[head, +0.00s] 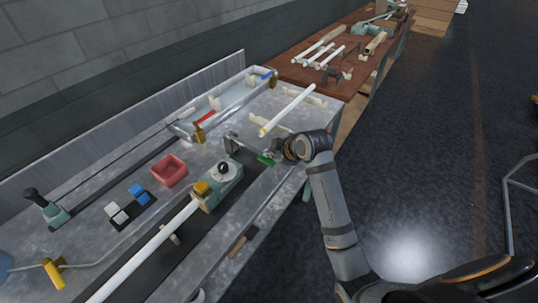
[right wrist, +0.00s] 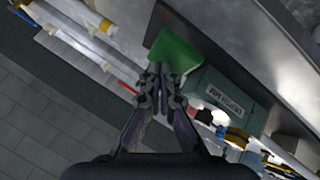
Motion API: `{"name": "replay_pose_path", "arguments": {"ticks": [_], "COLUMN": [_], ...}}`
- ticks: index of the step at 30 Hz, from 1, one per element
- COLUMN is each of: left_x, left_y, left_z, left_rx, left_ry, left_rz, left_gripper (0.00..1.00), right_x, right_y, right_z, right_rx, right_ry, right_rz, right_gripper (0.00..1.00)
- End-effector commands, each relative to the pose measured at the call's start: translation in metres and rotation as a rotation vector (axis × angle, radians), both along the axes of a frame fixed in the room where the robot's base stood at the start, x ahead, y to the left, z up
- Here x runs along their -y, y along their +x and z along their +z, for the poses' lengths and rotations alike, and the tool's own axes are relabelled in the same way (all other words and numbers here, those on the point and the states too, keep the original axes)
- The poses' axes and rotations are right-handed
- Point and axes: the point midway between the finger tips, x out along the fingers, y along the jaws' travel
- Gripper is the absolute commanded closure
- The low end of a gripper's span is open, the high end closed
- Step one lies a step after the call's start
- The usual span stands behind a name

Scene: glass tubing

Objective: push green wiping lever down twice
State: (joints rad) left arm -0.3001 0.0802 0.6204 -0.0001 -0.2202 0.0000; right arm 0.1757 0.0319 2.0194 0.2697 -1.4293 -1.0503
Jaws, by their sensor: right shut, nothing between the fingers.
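The green wiping lever (head: 266,160) is a small green plate beside the metal bracket near the right edge of the bench. In the right wrist view the green lever (right wrist: 176,50) is a large plate just beyond my fingertips. My right gripper (head: 277,150) is at the lever, its fingers closed with nothing between them. In the right wrist view the closed fingertips (right wrist: 160,76) overlap the lever's lower left edge; I cannot tell whether they touch it. My left gripper is not in view.
A teal machine (head: 228,184) with a black knob holds a long white tube (head: 145,252). A metal trough (head: 231,104) and a white tube (head: 290,108) lie behind. A red bin (head: 169,170) stands left. A brown table (head: 352,33) is further back. Open floor lies right.

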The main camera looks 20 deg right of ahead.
Motion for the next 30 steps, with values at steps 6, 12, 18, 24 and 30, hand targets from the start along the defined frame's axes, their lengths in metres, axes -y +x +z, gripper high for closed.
{"name": "replay_pose_path", "arguments": {"ticks": [6,12,18,24,30], "left_x": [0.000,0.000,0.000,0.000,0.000], "left_y": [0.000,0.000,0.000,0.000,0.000], "left_z": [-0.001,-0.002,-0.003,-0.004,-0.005], "left_rx": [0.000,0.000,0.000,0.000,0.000], "left_ry": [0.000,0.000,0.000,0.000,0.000], "left_rz": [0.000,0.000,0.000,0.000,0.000], "left_gripper": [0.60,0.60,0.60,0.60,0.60], "right_x": [0.000,0.000,0.000,0.000,0.000], "right_y": [0.000,0.000,0.000,0.000,0.000], "right_z": [-0.004,-0.006,-0.008,-0.011,-0.013], "right_rx": [-0.002,-0.002,-0.001,-0.001,-0.001], "right_ry": [0.000,0.000,0.000,0.000,0.000], "right_rz": [0.001,0.001,0.000,0.000,0.000], "right_gripper": [1.00,1.00,1.00,1.00,1.00]}}
